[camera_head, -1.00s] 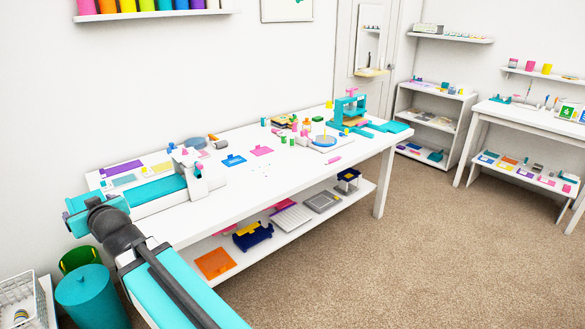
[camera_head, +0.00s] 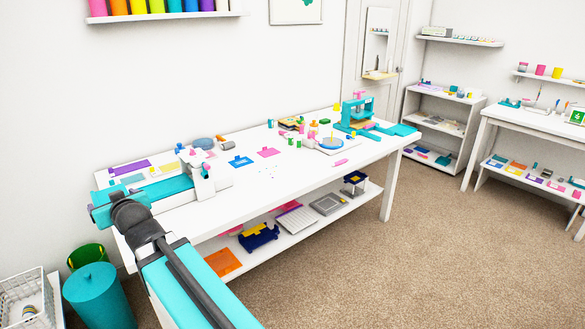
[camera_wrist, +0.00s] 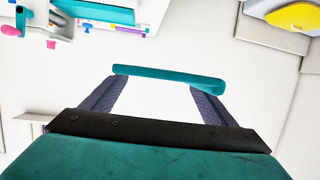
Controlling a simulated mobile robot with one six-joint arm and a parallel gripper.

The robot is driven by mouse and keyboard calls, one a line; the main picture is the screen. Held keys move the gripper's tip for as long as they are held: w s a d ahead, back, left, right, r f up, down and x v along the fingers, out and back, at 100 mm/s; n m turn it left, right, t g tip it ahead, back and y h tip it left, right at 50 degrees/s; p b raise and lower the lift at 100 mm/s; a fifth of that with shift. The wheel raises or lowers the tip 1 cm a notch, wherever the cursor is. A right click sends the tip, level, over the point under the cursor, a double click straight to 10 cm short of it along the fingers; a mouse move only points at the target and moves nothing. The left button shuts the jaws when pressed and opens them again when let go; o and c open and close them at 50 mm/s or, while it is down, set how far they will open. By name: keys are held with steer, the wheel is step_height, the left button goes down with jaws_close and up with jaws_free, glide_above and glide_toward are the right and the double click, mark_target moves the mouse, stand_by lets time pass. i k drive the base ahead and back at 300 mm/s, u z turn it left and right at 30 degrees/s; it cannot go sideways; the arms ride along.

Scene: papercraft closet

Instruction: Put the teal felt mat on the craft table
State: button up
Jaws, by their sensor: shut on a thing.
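The teal felt mat (camera_wrist: 168,77) shows in the wrist view as a narrow, slightly tilted strip across my fingertips. My gripper (camera_wrist: 157,84) is shut on it, with one dark finger reaching it on each side. The mat's full face is not seen from this angle. The white craft table (camera_head: 300,178) stands along the wall in the head view. My arm covers part of its near left end. I cannot clearly make out the mat or my fingertips in the head view.
The table's left end and back hold craft items; its middle front is mostly bare. A teal press (camera_head: 358,113) stands at the far right end. Below is a loaded lower shelf with an orange sheet (camera_head: 222,262). A teal bin (camera_head: 98,294) and white basket (camera_head: 27,292) stand at lower left.

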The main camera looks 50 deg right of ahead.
mark_target(288, 169)
steer(key=z, duration=0.15)
steer(key=i, duration=1)
